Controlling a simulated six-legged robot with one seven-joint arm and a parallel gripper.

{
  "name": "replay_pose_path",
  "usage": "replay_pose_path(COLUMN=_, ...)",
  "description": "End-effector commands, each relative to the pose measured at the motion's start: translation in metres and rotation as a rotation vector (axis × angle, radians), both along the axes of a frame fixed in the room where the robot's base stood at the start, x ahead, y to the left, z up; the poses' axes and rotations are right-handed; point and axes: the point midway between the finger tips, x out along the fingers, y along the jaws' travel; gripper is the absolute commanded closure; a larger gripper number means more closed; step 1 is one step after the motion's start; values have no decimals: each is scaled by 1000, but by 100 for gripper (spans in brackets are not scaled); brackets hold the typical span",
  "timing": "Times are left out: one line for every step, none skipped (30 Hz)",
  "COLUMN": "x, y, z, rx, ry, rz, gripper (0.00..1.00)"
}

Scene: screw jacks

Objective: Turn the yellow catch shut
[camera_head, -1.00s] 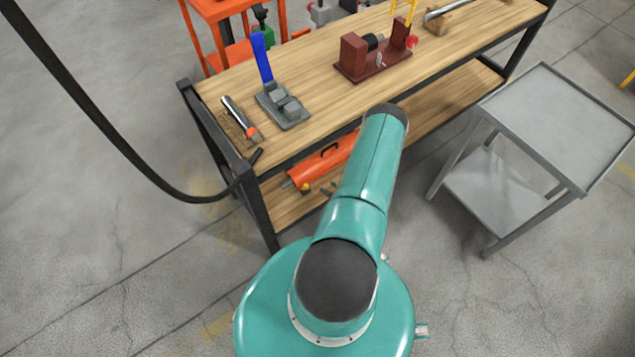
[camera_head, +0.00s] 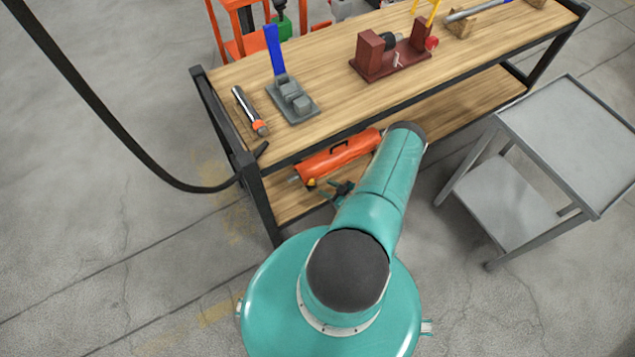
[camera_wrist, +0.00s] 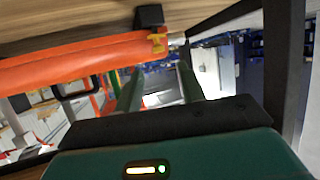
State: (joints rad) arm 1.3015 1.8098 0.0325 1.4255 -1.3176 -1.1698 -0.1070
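A small yellow catch (camera_head: 311,183) is at the left end of the orange cylinder (camera_head: 340,157) on the bench's lower shelf. In the wrist view the catch (camera_wrist: 157,42) shows at the right end of the orange cylinder (camera_wrist: 75,63), next to a black block. My gripper (camera_wrist: 160,72) has its two greenish fingers apart, with nothing seen between them. The fingers point toward the catch side, and the catch appears just above the gap between the tips; I see no contact. In the head view my gripper (camera_head: 340,190) is small and dark, below the cylinder, partly behind my arm.
The wooden bench (camera_head: 350,100) carries a grey clamp with a blue lever (camera_head: 292,100), an orange-ended tool (camera_head: 250,110) and a dark red fixture (camera_head: 390,55). Its black leg (camera_head: 262,200) stands left of the catch. A grey cart (camera_head: 570,140) stands at right.

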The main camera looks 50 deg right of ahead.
Motion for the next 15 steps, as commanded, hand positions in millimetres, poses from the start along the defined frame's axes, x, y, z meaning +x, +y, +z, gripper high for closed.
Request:
replay_pose_path(x=10, y=0, z=-4, rx=-1, ry=-1, rz=0, gripper=61)
replay_pose_path(x=15, y=1, z=-7, rx=0, ry=0, rz=-1, gripper=61)
replay_pose_path(x=23, y=0, z=-9, rx=0, ry=-2, rz=-1, gripper=61)
replay_pose_path(x=28, y=0, z=-12, rx=0, ry=-1, rz=-1, gripper=61)
replay_pose_path(x=33, y=1, z=-14, rx=0, ry=0, rz=-1, gripper=61)
replay_pose_path(x=39, y=1, z=-16, rx=1, ry=-1, rz=-1, gripper=61)
replay_pose_path(x=43, y=0, z=-18, rx=0, ry=-1, rz=-1, gripper=61)
replay_pose_path(x=47, y=0, z=-20, rx=-1, ry=0, rz=-1, gripper=61)
replay_pose_path(x=51, y=0, z=-22, rx=0, ry=0, rz=-1, gripper=61)
replay_pose_path(x=54, y=0, z=-23, rx=-1, ry=-1, rz=-2, gripper=61)
replay_pose_path(x=56, y=0, z=-24, rx=0, ry=-1, rz=-2, gripper=61)
replay_pose_path(x=59, y=0, z=-25, rx=0, ry=0, rz=-2, gripper=61)
replay_pose_path(x=60, y=0, z=-25, rx=0, ry=1, rz=-2, gripper=61)
replay_pose_path(x=61, y=-1, z=-26, rx=0, ry=1, rz=-2, gripper=61)
replay_pose_path(x=62, y=-2, z=-26, rx=-1, ry=1, rz=-2, gripper=61)
